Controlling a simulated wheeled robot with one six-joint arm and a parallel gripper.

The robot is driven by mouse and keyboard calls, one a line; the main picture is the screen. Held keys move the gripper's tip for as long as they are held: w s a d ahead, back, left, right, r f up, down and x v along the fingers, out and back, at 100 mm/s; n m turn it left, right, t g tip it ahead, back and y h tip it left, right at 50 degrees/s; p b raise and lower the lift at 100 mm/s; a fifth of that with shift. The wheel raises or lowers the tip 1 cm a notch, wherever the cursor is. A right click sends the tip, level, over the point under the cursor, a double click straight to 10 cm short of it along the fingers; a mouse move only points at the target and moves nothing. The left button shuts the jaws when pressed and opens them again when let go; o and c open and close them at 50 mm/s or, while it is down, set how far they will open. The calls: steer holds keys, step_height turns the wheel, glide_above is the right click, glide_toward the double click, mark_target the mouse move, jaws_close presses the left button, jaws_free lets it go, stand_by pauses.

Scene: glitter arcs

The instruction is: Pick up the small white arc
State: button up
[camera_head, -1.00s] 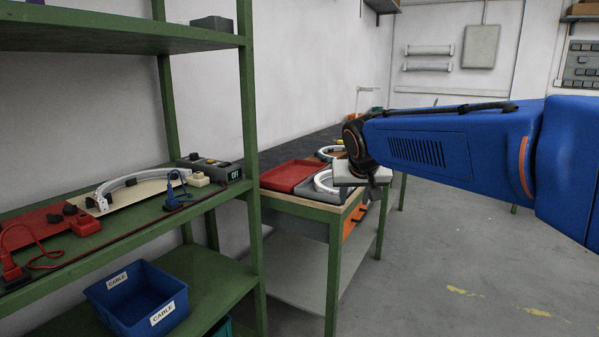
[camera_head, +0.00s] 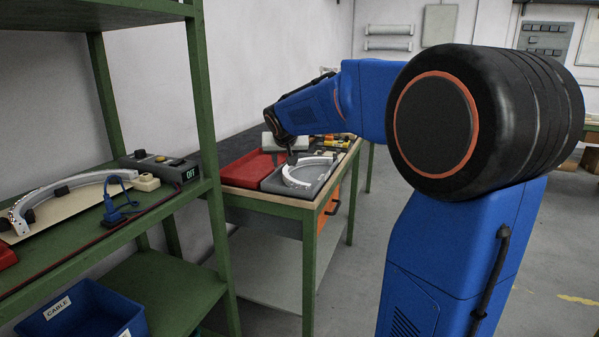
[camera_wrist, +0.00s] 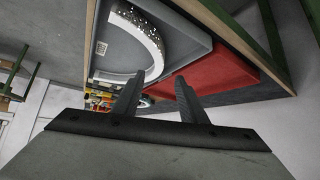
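A white arc (camera_head: 304,172) with a speckled face lies on a grey tray on the workbench. It also shows in the wrist view (camera_wrist: 150,48), at the top, beyond my fingers. My gripper (camera_head: 291,158) is above the bench, close to the arc's left end in the head view. In the wrist view my gripper (camera_wrist: 160,95) has its two fingers apart with nothing between them. A second, larger white arc (camera_head: 70,184) lies on a beige board on the green shelf at the left. I cannot tell from the head view how high the fingertips are above the arc.
The grey tray (camera_head: 272,184) sits beside a red tray (camera_head: 241,171) on the bench. A control box (camera_head: 160,165), a blue plug (camera_head: 114,214) and a blue cable bin (camera_head: 85,315) are on the shelves. A green shelf post (camera_head: 207,130) stands left of the bench.

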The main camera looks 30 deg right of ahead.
mark_target(285, 172)
steer(key=shift+x, duration=4.65)
steer(key=shift+w+d+r, duration=0.1)
steer(key=shift+d+r, duration=0.05)
jaws_close()
